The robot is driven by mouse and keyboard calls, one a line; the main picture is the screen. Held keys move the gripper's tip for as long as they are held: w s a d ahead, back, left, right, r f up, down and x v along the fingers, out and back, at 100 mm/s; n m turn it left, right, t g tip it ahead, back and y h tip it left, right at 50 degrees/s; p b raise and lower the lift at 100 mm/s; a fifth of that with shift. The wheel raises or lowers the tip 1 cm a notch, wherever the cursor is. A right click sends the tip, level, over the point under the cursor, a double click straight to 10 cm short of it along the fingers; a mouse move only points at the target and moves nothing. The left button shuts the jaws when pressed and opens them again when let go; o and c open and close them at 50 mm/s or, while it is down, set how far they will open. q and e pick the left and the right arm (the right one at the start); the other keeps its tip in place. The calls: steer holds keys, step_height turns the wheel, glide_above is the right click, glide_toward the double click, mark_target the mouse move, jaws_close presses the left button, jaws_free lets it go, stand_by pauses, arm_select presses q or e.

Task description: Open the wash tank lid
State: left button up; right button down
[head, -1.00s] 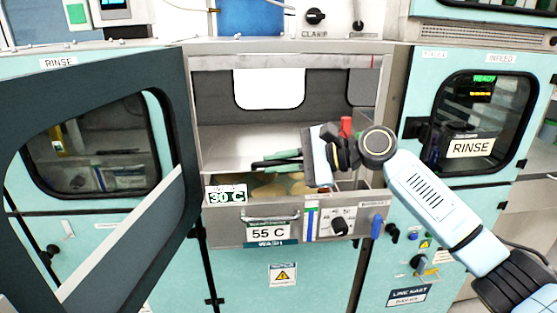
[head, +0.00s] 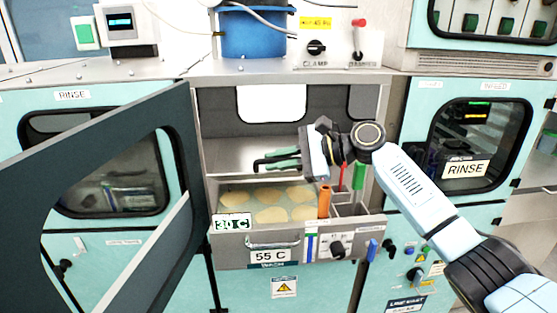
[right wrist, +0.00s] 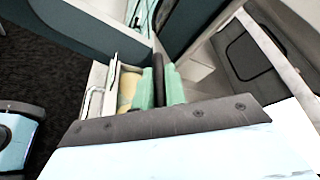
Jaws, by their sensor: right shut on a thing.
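The wash tank (head: 305,232) is the steel box labelled 55 C in the middle of the head view. It holds several pale round discs in greenish liquid. The grey lid (head: 232,152) stands raised and tilted back behind the opening. My right gripper (head: 270,162) reaches in from the right above the tank. Its green fingers are shut on a dark handle (right wrist: 158,65), which shows between them in the right wrist view. The handle is partly hidden by the fingers in the head view. My left gripper is not in view.
A dark windowed door (head: 185,130) stands swung open at the left. An orange-handled tool (head: 324,202) and a green-handled one (head: 358,176) stand in slots at the tank's right, below my right arm. A blue drum (head: 252,32) is on top.

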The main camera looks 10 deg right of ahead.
steer(key=shift+f, duration=0.1)
steer(key=c, duration=1.5)
jaws_free()
steer(key=shift+w, duration=0.1)
steer(key=shift+o, duration=0.2)
steer(key=b+v, duration=0.3)
steer(key=v, duration=1)
steer(key=shift+d, duration=0.25)
